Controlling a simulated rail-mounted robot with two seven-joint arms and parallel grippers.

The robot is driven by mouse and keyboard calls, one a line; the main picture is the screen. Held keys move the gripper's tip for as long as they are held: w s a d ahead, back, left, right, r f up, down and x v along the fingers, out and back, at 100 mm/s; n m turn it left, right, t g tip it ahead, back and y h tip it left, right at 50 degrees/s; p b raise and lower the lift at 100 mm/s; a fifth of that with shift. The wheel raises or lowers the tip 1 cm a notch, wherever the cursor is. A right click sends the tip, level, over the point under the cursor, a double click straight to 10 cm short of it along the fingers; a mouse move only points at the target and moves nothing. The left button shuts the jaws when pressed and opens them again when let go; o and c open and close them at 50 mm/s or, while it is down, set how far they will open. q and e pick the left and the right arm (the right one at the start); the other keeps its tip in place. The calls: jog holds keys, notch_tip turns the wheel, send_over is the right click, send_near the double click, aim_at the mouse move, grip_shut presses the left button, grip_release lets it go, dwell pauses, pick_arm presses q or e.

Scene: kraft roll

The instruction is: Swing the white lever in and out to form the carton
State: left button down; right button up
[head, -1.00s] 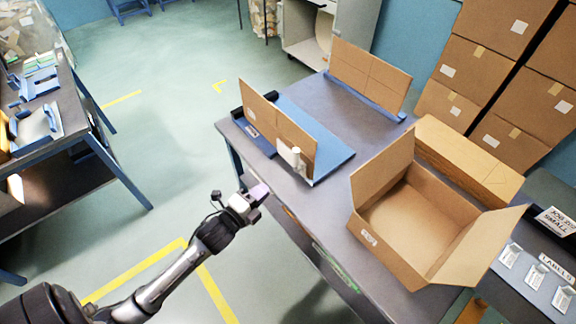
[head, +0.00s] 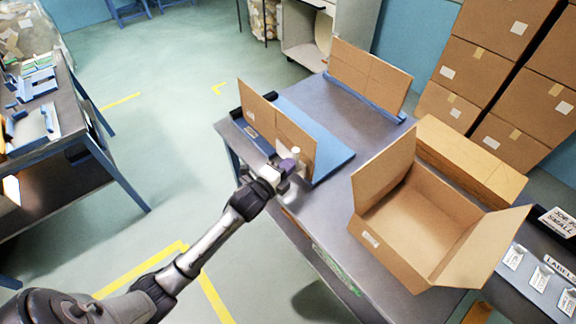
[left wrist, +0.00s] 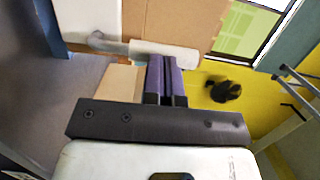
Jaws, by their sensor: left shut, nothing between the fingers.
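The white lever (head: 296,153) stands at the near right end of the blue forming fixture (head: 318,143) on the grey table. It also shows as a pale bar in the left wrist view (left wrist: 165,54). A flat upright cardboard piece (head: 276,127) stands in the fixture just behind the lever. My left gripper (head: 286,166) is shut and empty, with its purple fingers (left wrist: 165,80) close to the lever. I cannot tell whether they touch it. The gripper hides the lower part of the lever in the head view. My right gripper is not in view.
An open carton (head: 420,220) stands at the table's right. Another cardboard sheet (head: 368,75) stands upright at the back in a blue holder. A stack of flat cardboard (head: 470,160) lies behind the carton. Clear floor lies left of the table.

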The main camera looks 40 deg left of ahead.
aim_at(311, 155)
pick_arm(q)
jog(key=w, duration=0.1)
jog(key=w+d+p, duration=0.1)
jog(key=w, duration=0.1)
jog(key=w+d, duration=0.1)
jog(key=shift+w+d+r, duration=0.1)
jog(key=shift+w+d, duration=0.15)
jog(key=shift+s, duration=0.15)
